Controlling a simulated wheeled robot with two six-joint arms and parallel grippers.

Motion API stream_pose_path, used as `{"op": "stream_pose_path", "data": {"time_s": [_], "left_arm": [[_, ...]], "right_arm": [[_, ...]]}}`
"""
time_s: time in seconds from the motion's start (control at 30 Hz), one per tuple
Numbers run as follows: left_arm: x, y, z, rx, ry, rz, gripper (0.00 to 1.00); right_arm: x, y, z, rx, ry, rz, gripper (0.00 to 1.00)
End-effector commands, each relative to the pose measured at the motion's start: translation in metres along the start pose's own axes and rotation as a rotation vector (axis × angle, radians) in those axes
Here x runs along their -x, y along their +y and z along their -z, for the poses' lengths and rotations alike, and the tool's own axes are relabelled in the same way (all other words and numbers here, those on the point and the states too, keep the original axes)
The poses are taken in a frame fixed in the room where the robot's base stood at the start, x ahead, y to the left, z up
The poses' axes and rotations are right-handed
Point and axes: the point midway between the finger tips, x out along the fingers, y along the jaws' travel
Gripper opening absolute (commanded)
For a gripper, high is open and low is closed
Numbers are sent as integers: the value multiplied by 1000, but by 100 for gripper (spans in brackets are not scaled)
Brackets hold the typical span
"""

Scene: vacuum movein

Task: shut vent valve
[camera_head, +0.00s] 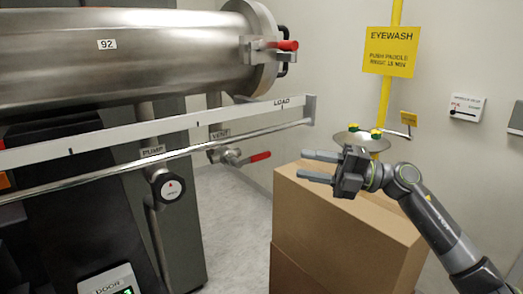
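The vent valve (228,156) sits under the steel chamber, below a small VENT label (220,135). Its red lever (259,157) points to the right and slightly up. From this view I cannot tell for sure whether the valve is open or shut. My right gripper (304,164) is to the right of the lever, with its two fingers apart and pointing left. Nothing is between the fingers, and a gap shows between them and the lever. My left gripper is not in view.
Tall cardboard boxes (345,215) stand beneath my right gripper. An eyewash basin (360,141) is behind it. A rail (160,167) and a LOAD scale bar (160,130) cross in front of the chamber (130,60). A pump knob (171,190) is at left. Floor shows below the valve.

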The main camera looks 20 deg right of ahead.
Motion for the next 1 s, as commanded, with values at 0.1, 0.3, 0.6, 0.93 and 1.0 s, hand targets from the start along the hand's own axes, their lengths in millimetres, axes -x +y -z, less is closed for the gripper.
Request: {"op": "stream_pose_path", "data": {"time_s": [0.1,0.3,0.6,0.93,1.0], "left_arm": [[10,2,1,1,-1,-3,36],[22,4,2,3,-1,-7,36],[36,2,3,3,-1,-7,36],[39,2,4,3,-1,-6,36],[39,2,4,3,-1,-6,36]], "right_arm": [[-20,4,0,-2,2,-6,35],[-51,4,0,-2,2,-5,35],[-93,2,0,-3,0,-4,35],[-109,0,0,-2,-1,0,35],[-109,0,0,-2,-1,0,35]]}}
